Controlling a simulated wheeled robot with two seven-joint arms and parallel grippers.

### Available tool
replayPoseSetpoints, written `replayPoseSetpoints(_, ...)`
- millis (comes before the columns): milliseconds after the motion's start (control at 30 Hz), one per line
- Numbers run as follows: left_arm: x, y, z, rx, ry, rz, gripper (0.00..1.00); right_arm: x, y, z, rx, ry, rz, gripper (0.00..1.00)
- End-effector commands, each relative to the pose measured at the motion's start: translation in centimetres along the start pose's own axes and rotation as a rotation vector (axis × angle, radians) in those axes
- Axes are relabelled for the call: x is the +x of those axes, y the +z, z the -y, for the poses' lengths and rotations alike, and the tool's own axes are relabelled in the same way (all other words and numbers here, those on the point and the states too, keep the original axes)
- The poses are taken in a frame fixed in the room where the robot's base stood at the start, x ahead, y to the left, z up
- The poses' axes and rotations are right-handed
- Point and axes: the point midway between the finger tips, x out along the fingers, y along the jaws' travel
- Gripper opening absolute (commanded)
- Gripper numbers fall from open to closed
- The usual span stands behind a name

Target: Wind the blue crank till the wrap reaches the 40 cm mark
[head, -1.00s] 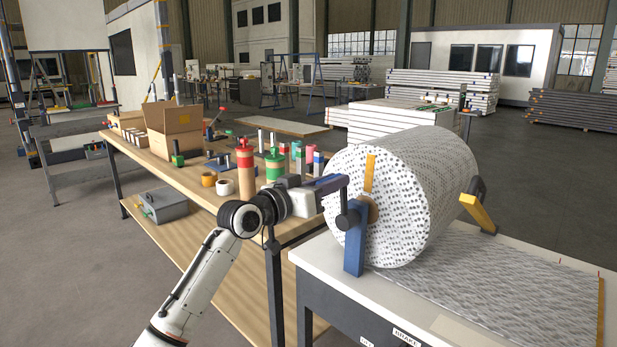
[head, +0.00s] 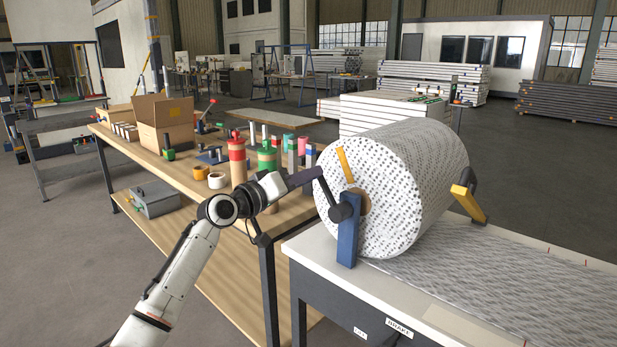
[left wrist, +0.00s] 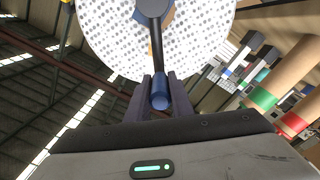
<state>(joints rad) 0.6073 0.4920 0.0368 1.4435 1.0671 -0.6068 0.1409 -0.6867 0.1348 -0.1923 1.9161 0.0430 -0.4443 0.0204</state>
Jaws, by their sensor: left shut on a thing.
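A large roll (head: 400,200) of white patterned wrap lies on its side on a white-topped bench. An orange stripe (head: 345,164) marks its near face, leaning up-left. The dark crank arm (head: 326,194) runs up-left from a hub above the blue upright (head: 348,240). My left gripper (head: 308,178) is at the crank's outer end. In the left wrist view its fingers are shut around the blue crank handle (left wrist: 160,101). Wrap (head: 470,280) lies along the bench top. Small red marks (head: 585,262) show at its far edge; their values are unreadable. My right gripper is not in view.
A yellow bar (head: 468,204) with a dark top stands beyond the roll. A wooden table (head: 190,172) at left holds cardboard boxes (head: 165,125), tape rolls and red and green topped cylinders. A grey box (head: 155,198) sits on its lower shelf.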

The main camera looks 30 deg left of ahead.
Motion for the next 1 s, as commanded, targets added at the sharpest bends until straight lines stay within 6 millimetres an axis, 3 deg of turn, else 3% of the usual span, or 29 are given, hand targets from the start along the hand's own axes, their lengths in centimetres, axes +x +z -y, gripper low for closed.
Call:
replayPoseSetpoints(300, 0.0, -0.1, 0.0, -0.001, 0.0, -0.002, 0.0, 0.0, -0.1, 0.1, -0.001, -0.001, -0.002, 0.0)
replayPoseSetpoints(333, 0.0, -0.1, 0.0, -0.001, 0.0, -0.003, 0.22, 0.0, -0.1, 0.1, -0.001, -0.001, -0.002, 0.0)
replayPoseSetpoints(433, 0.0, -0.1, 0.0, -0.001, 0.0, -0.002, 0.39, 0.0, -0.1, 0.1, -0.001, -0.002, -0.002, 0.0)
replayPoseSetpoints(767, -0.2, 0.0, 0.1, 0.0, -0.001, -0.001, 0.39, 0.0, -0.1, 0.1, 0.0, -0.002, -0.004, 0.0)
replayPoseSetpoints(1000, -3.5, 0.2, 0.2, 0.003, -0.002, 0.001, 0.39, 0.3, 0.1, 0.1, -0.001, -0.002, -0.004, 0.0)
